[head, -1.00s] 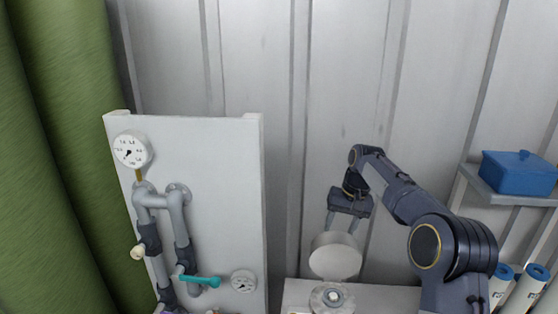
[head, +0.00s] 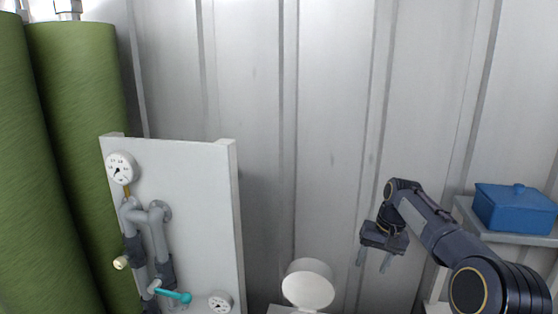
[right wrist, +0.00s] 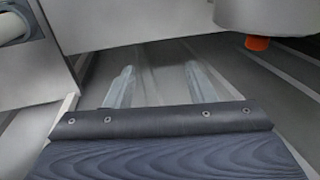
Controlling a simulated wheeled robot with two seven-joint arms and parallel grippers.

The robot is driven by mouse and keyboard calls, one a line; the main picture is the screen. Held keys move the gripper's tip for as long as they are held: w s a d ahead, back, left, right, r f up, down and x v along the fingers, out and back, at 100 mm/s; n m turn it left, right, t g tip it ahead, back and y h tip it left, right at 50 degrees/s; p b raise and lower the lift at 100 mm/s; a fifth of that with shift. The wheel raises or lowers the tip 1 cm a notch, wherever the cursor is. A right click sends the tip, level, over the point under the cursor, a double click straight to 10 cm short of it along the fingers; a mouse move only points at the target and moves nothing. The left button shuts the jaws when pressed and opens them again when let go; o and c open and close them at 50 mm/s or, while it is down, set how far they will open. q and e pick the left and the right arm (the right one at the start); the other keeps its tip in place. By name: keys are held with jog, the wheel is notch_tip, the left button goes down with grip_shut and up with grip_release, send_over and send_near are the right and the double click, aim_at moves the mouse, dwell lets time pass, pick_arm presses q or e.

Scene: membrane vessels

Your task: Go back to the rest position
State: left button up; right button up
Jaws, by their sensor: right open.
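My right gripper (head: 374,260) hangs at the lower right in the head view, fingers pointing down, open and empty. It is to the right of the round white disc (head: 308,284) and apart from it. In the right wrist view its two fingers (right wrist: 158,85) are spread with nothing between them. My left gripper is in neither view.
A white panel (head: 185,215) with grey pipes, gauges and a teal-handled valve (head: 172,295) stands at left. Large green cylinders (head: 80,150) stand beside it. A blue lidded box (head: 515,207) sits on a shelf (head: 470,215) at right. An orange-tipped part (right wrist: 257,43) shows in the wrist view.

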jog(key=s+d+r+t+y+b, duration=0.1)
jog(key=s+r, duration=0.2)
jog(key=s, duration=0.7)
jog(key=s+r+t+b, duration=0.1)
jog(key=s+r+t, duration=0.15)
jog(key=s, duration=0.85)
jog(key=s+a+f, duration=0.2)
jog(key=s+f, duration=0.2)
jog(key=s, duration=0.4)
jog(key=s+a+f+n+t+b, duration=0.1)
jog(key=s+a+f, duration=0.2)
jog(key=s, duration=0.6)
notch_tip(320, 180, down, 2)
jog(key=shift+s+a+y, duration=0.2)
jog(key=shift+s+y, duration=0.1)
